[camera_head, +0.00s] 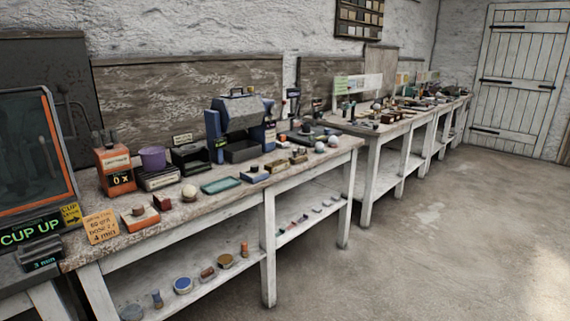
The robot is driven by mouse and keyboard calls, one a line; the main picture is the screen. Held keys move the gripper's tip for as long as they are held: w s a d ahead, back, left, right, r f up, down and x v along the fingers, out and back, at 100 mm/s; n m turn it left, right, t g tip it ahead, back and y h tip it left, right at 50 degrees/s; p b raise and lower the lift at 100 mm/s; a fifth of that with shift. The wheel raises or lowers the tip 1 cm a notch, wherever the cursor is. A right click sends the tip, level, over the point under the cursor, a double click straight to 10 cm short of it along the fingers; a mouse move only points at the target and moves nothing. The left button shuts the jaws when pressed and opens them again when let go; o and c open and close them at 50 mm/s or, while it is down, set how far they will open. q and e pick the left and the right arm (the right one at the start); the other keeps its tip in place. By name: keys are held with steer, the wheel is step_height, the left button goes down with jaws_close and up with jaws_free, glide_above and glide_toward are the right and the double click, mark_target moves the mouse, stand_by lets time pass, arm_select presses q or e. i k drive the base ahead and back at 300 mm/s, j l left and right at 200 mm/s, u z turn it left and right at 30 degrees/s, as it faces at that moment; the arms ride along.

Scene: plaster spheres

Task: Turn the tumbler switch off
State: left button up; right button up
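A dark blue and grey machine (240,122), which may be the tumbler, stands at the back of the near workbench (225,207). A small dark box (293,98) with a light label is on the wall just right of it. I cannot tell whether this box is the tumbler switch, or which way any switch is set. Neither of my grippers is in view.
An orange box (116,170) marked "0 X", a purple cup (152,159) and a teal tray (221,185) stand on the near bench. A lit "CUP UP" sign (31,230) is at the left. The floor (430,235) at the right is clear, up to a white door (520,85).

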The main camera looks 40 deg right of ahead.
mark_target(254, 167)
steer(key=i+z, duration=0.15)
steer(key=z, duration=0.25)
steer(key=i+z, duration=0.2)
steer(key=z, duration=0.2)
steer(key=i+z, duration=0.15)
steer(key=z, duration=0.25)
steer(key=i+j+z, duration=0.1)
steer(key=z, duration=0.35)
steer(key=i, duration=0.1)
